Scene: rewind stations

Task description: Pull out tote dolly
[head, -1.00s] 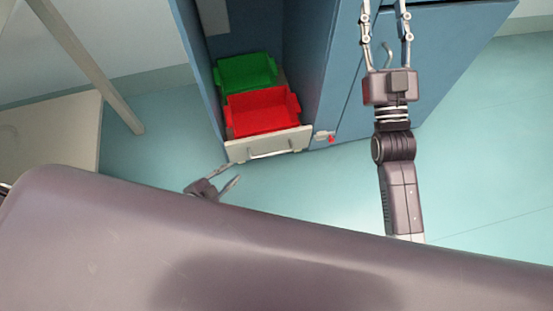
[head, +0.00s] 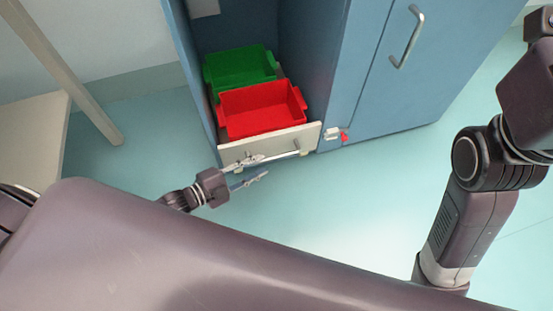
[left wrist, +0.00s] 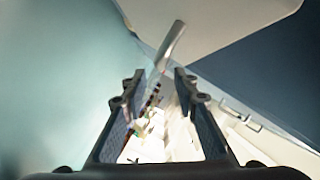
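The tote dolly (head: 236,152) has a pale front panel with a metal bar handle (head: 280,153). It stands at the mouth of a bay in the blue cabinet. A red tote (head: 262,108) sits at its front and a green tote (head: 240,68) behind. My left gripper (head: 260,168) is open at the left part of the handle. In the left wrist view the handle bar (left wrist: 172,45) shows ahead, between the lines of the spread fingers (left wrist: 160,80); I cannot tell if they touch. My right arm is at the right edge, its fingers out of view.
The blue cabinet (head: 440,75) has a closed door with a bar handle (head: 408,38). A small red piece (head: 344,136) sits at its base beside the dolly. A pale table (head: 35,135) stands at left. The floor (head: 330,215) before the dolly is clear.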

